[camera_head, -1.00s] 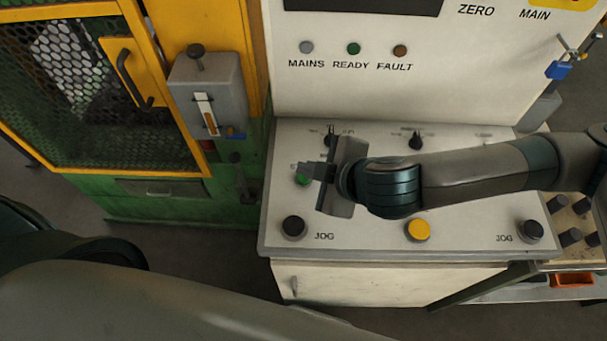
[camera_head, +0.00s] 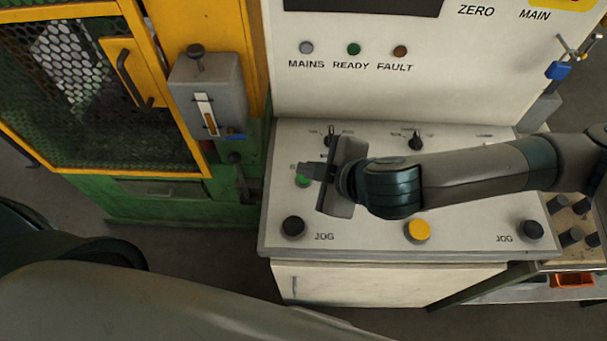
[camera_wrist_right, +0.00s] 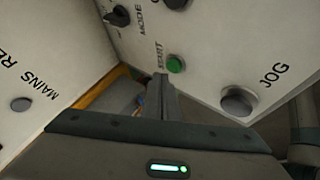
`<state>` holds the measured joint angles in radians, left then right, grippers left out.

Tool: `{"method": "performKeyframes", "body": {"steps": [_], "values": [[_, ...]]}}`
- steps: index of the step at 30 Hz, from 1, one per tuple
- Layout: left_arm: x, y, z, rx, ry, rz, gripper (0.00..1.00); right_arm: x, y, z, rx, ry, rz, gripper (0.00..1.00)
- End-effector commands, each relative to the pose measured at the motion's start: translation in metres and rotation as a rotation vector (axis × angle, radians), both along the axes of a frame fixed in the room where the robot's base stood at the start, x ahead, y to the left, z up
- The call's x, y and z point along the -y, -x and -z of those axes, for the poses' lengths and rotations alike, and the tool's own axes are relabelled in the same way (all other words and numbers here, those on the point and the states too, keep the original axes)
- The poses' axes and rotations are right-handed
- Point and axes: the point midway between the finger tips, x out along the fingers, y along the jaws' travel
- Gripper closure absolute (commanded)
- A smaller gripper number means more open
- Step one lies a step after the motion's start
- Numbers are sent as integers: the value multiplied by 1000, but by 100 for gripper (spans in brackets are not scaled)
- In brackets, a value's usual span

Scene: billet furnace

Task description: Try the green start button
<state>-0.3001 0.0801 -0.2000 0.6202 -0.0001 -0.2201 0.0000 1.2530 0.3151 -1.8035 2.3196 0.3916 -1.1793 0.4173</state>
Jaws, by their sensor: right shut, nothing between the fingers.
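The green start button (camera_head: 302,181) sits at the left of the sloped white console top. In the right wrist view the green button (camera_wrist_right: 176,64) shows beside the word START. My right gripper (camera_head: 304,168) is shut and empty, with its fingertips pointing left, right by the button and partly over it in the head view. In the right wrist view my shut fingers (camera_wrist_right: 160,84) end just beside the button's lower left edge. I cannot tell whether they touch it. My left gripper is not in view.
Black JOG buttons (camera_head: 293,227) and a yellow button (camera_head: 418,230) line the console's front. A black selector knob (camera_head: 415,141) stands behind my right wrist. MAINS, READY and FAULT lamps (camera_head: 353,48) are on the upright panel. A yellow and green mesh-guarded machine (camera_head: 60,90) stands left.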

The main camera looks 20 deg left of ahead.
Motion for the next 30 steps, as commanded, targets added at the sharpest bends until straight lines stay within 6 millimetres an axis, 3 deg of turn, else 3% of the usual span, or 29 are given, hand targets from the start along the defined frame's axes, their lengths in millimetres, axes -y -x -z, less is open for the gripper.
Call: {"method": "performKeyframes", "body": {"steps": [30], "values": [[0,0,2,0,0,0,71,0,0,8,0,0,0,100]]}}
